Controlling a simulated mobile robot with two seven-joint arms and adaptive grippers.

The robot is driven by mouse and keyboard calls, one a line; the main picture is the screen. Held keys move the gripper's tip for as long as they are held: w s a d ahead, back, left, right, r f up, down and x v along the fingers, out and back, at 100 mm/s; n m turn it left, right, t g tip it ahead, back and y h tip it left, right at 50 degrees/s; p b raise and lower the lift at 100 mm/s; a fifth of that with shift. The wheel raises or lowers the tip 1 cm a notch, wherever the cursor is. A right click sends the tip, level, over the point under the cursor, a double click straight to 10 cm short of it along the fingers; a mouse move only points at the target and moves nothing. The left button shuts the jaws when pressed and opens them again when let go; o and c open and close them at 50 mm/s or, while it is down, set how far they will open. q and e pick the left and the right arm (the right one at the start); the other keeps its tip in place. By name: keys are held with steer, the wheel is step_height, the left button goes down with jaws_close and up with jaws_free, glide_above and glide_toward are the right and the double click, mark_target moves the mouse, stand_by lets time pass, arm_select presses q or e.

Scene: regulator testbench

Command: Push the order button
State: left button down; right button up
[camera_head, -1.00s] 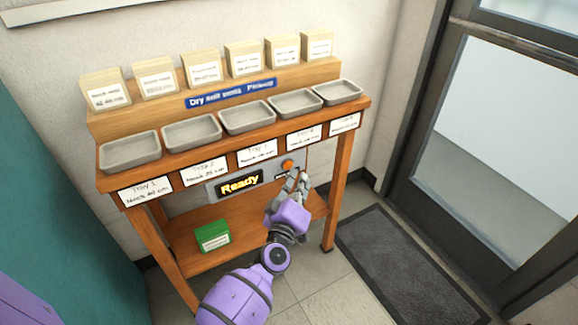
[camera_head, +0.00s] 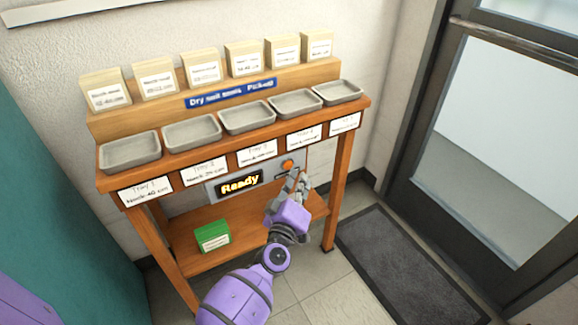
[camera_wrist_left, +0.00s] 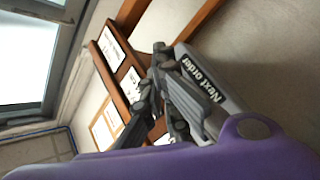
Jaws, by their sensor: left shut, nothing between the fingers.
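The orange order button (camera_head: 288,165) is on the grey control panel (camera_head: 212,191) under the front edge of the wooden stand. The panel's lit display (camera_head: 240,182) reads "Ready". My left gripper (camera_head: 302,178) is shut and empty, just below and to the right of the button. Whether it touches the panel or the button I cannot tell. In the left wrist view, the closed fingers (camera_wrist_left: 158,52) point toward the stand beside a "Next order" label (camera_wrist_left: 203,78). The button itself does not show there. My right gripper is not in view.
Several grey trays (camera_head: 247,117) stand on the stand's top, with card boxes (camera_head: 243,60) behind them. A green box (camera_head: 213,236) sits on the lower shelf. The stand's right front leg (camera_head: 336,205) is close to my left gripper. A dark mat (camera_head: 400,262) lies at right.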

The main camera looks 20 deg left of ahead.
arm_select(q)
steer(key=shift+w+a, duration=0.3)
steer(key=shift+a, duration=0.05)
steer(key=shift+w+a, duration=0.3)
steer(key=shift+a, duration=0.1)
stand_by(1.0)
steer(key=shift+s+d, duration=0.1)
steer(key=shift+s+d+p, duration=0.35)
steer(key=shift+s+d, duration=0.15)
steer(key=shift+d, duration=0.1)
steer(key=s+d, duration=0.1)
steer(key=d, duration=0.1)
steer(key=s+d+p, duration=0.1)
steer(key=s+d, duration=0.1)
stand_by(0.5)
